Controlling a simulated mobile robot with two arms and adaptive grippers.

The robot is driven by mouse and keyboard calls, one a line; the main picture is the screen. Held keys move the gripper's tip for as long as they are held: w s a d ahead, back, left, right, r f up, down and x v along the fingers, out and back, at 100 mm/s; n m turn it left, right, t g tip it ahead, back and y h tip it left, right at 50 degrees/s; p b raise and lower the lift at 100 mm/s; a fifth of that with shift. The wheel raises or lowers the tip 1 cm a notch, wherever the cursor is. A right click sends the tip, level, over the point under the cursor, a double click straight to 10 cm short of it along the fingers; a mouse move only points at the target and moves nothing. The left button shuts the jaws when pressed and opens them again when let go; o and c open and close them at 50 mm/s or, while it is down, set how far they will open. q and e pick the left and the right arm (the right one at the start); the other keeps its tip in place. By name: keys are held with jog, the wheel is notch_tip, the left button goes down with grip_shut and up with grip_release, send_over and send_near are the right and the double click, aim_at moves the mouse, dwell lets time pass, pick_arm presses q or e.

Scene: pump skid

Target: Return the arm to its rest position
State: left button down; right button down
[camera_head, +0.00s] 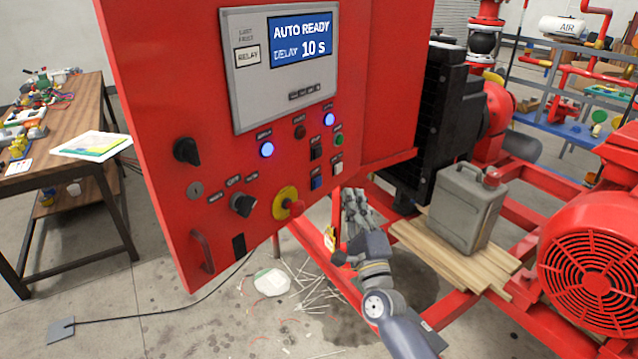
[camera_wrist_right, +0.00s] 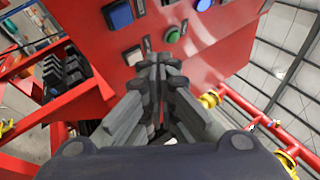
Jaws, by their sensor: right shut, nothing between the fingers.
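My right gripper (camera_head: 355,205) is in front of the lower right part of the red control panel (camera_head: 180,100), below its buttons. Its fingers are together with nothing between them; the closed fingers also show in the right wrist view (camera_wrist_right: 160,75), pointing at the panel face. A green button (camera_wrist_right: 173,34) and a blue button (camera_wrist_right: 118,15) show just beyond the fingertips there. I cannot tell whether the fingertips touch the panel. The panel display (camera_head: 300,40) reads AUTO READY, DELAY 10 s. My left gripper is not in view.
A grey jerrycan (camera_head: 465,208) stands on wooden boards (camera_head: 440,250) across the red skid frame, right of my arm. A red motor (camera_head: 595,265) is at the far right. A wooden workbench (camera_head: 75,105) stands at left. A cable and litter lie on the floor.

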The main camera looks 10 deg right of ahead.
notch_tip(320, 180, down, 14)
jog(key=r+n+g+y, duration=0.1)
jog(key=n+g, duration=0.2)
jog(key=n, duration=0.1)
jog(key=s+f+n+g, duration=0.3)
jog(key=s+f, duration=0.3)
jog(key=f, duration=0.6)
jog(key=s+a+f+n+g, duration=0.1)
jog(key=s+f+n+g, duration=0.4)
jog(key=f, duration=0.6)
jog(key=s+f+n+g, duration=0.15)
jog(key=s+f, duration=0.45)
jog(key=f, duration=0.6)
jog(key=s+d+f+n+g+b, duration=0.1)
jog(key=s+f+n+g, duration=0.15)
jog(key=s+f, duration=0.6)
jog(key=s+f+n+g, duration=0.2)
jog(key=s+f+n, duration=0.3)
jog(key=s, duration=0.7)
jog(key=s+d+f+n+g, duration=0.1)
jog(key=s+f+g, duration=0.1)
jog(key=s, duration=0.8)
jog(key=s+d+f+n+g+h, duration=0.1)
jog(key=s+f, duration=0.4)
jog(key=s, duration=0.6)
jog(key=shift+s+f+n+g, duration=0.2)
jog(key=shift+n+g, duration=0.4)
jog(key=shift+g, duration=0.4)
